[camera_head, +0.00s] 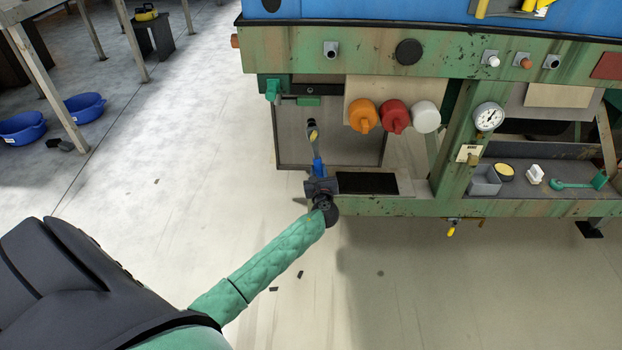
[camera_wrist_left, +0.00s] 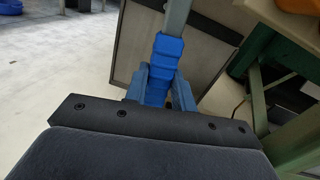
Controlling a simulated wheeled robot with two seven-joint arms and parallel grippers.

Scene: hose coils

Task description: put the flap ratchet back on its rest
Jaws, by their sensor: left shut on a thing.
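The flap ratchet (camera_head: 313,138) has a blue handle and a metal shaft with a dark head. My left gripper (camera_head: 319,174) is shut on its blue handle, with the shaft pointing up and away in the head view. In the left wrist view the blue handle (camera_wrist_left: 165,60) sits between the blue fingers (camera_wrist_left: 160,88), and its head is out of frame. A flat black pad (camera_head: 367,183) lies on the green ledge just right of the gripper. I cannot tell whether this pad is the rest. My right gripper is not in view.
A grey panel (camera_head: 350,145) stands behind the ratchet. Orange (camera_head: 363,116), red (camera_head: 395,117) and white (camera_head: 426,117) caps hang to its right. A post with a gauge (camera_head: 489,117) and a shelf of small items (camera_head: 520,178) are further right.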

